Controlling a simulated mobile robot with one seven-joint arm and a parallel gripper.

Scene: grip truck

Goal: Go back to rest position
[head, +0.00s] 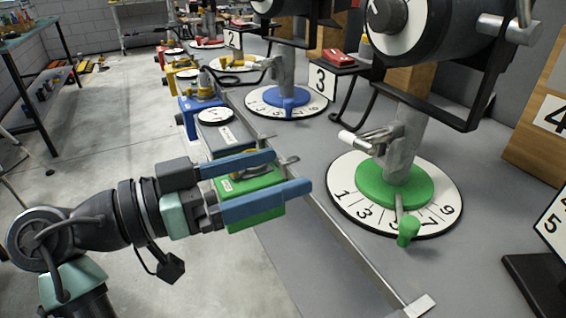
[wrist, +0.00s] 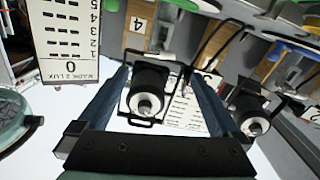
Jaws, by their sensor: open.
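My gripper (head: 292,173) is open and empty, its two blue fingers apart and pointing right in the head view. It hangs over the green box (head: 252,197) at the bench edge, covering part of it. In the wrist view my gripper (wrist: 162,80) shows both fingers spread, with a black lamp head (wrist: 150,90) visible between them in the background. The green dial with its white number plate (head: 398,190) stands to the right of the fingers, apart from them. Its green knob (head: 408,231) points toward the front, between 5 and 7.
A metal rail (head: 345,240) runs along the bench edge. A blue dial (head: 287,101), a red telephone-like item (head: 338,57) and large black lamps (head: 420,30) stand beyond. Number boards (head: 550,115) are at the right. Open floor (head: 90,150) lies to the left.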

